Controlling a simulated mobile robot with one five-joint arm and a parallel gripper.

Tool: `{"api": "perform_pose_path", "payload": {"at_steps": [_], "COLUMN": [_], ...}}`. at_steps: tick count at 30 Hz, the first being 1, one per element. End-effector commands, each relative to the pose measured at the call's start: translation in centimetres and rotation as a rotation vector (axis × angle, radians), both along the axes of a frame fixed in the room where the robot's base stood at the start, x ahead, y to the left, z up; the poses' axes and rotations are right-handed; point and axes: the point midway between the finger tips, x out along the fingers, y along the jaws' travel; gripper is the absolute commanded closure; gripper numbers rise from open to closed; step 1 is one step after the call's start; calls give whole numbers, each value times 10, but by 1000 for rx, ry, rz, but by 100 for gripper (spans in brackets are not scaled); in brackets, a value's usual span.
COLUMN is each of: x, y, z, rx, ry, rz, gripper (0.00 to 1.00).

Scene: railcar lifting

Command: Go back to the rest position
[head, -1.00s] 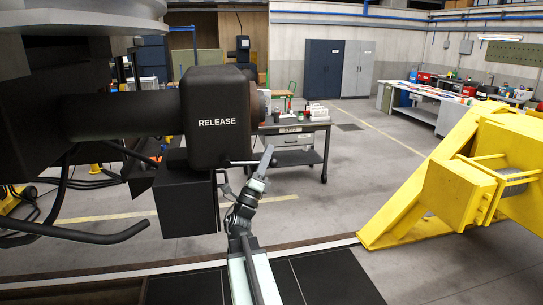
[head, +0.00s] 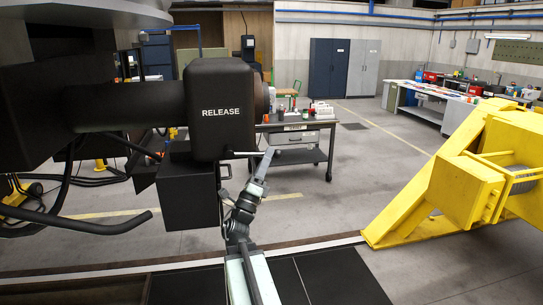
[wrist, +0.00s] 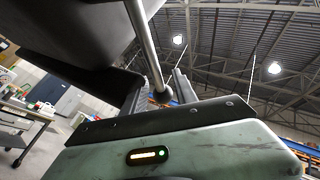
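My gripper (head: 267,155) is at the upper end of my raised arm in the head view, right beside the end of a thin release lever (head: 243,154). The lever sticks out under a black box marked RELEASE (head: 221,112). In the wrist view the lever (wrist: 146,45) comes down from the top to a round ball end. The dark fingers of my gripper (wrist: 160,90) show apart, with the ball end in front of the gap. I see no firm hold on it, and whether they touch is unclear.
A yellow steel frame (head: 455,180) stands on the right. A tool trolley (head: 300,138) is behind my gripper, with cabinets (head: 345,68) and a workbench (head: 440,97) farther back. Black hoses and a bent bar (head: 85,226) fill the left. Floor between trolley and yellow frame is clear.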

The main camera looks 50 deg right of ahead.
Motion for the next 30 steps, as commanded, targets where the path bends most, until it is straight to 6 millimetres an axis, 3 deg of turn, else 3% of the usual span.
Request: {"api": "perform_pose_path", "payload": {"at_steps": [1,4,21,26,30], "x": [-3,-5,-1,25,58], "y": [9,20,28,59,102], "z": [-17,-27,-26,-28,-39], "rx": [0,1,1,0,51], "ry": [0,-2,0,0,-25], "rz": [2,1,7,71,167], "gripper": [66,66,66,66,66]}}
